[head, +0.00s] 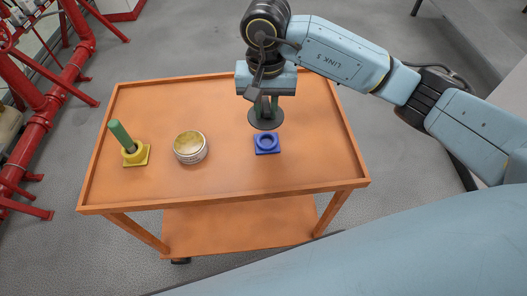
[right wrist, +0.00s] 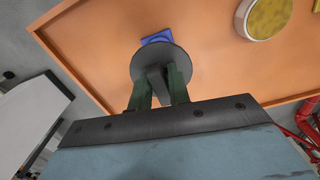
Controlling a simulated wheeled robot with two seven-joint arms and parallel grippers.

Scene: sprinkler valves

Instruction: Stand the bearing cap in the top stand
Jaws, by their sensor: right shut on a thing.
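The bearing cap (head: 266,123), a dark grey round disc with a short stem, is held in my right gripper (head: 266,103). The green fingers close on its stem, and the disc faces down, above the table and clear of it. The disc also shows in the right wrist view (right wrist: 147,58). A blue square stand with a raised ring (head: 267,151) sits on the table just in front of and below the cap. In the right wrist view the disc partly hides the blue stand (right wrist: 157,37). Its ring looks empty. My left gripper is not in view.
The orange table (head: 222,102) has a raised rim. A round tin with a yellowish top (head: 190,147) stands left of the blue stand. Further left, a green rod (head: 121,136) leans in a yellow stand (head: 141,158). The table's right side is clear. Red pipes (head: 50,110) stand off the table at left.

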